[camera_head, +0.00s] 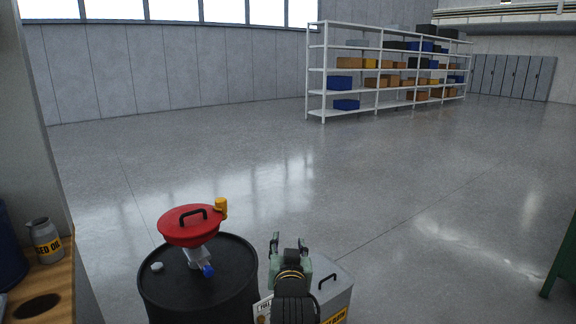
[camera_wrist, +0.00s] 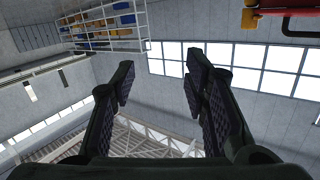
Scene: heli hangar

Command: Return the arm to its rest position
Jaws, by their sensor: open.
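My gripper (camera_head: 290,246) stands at the lower middle of the head view, just right of a black drum. In the wrist view my gripper (camera_wrist: 160,85) shows its two dark fingers spread apart with nothing between them. It looks past the shelf and the windows toward the roof beams. My arm's dark wrist is below the gripper in the head view.
The black drum (camera_head: 195,294) carries a red lidded funnel (camera_head: 190,228). A grey bin (camera_head: 337,290) stands right of my gripper. A wooden bench (camera_head: 55,298) with a labelled can (camera_head: 45,241) is at left. Loaded white shelving (camera_head: 322,72) stands far back. The middle floor is clear.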

